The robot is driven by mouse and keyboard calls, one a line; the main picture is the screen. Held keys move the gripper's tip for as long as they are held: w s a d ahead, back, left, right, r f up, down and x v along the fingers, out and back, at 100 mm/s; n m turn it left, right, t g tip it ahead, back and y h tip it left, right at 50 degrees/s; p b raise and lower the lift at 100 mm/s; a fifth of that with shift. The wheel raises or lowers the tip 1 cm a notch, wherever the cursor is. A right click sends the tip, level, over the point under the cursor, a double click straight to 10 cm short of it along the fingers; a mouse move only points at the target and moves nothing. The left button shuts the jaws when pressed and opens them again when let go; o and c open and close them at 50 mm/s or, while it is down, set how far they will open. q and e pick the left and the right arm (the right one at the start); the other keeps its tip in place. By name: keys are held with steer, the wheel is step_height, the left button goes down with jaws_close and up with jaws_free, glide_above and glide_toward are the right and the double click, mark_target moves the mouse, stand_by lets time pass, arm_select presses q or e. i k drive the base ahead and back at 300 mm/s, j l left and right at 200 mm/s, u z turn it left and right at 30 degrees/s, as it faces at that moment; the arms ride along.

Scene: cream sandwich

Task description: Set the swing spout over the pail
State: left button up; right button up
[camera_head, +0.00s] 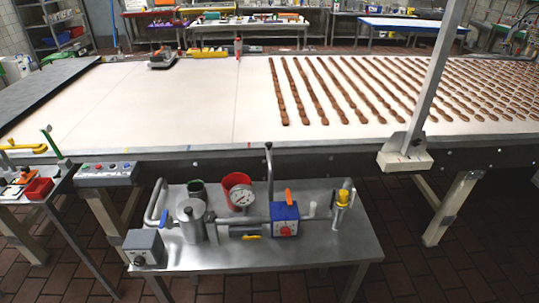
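A red pail (229,180) stands at the back of the steel table, partly hidden by a round white dial gauge (242,197) in front of it. A thin grey upright pipe (269,172) with a bent top rises to the right of the pail, behind a blue box with an orange lever. It looks like the swing spout, but I cannot be sure. A thicker curved grey pipe (155,202) stands at the table's left end, well apart from the pail. Neither of my grippers is in view.
The steel table (320,247) also holds a metal canister (190,219), a dark green cup (197,191), the blue box (285,219), a grey box (144,247) and a yellow-topped fitting (342,199). A conveyor (180,105) with rows of brown biscuits runs behind. The table's front right is bare.

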mark_target(268, 144)
steer(key=i+l+u, duration=0.35)
steer(key=l, duration=0.4)
steer(key=i+l+u, duration=0.2)
steer(key=l, duration=0.25)
steer(key=i, duration=0.1)
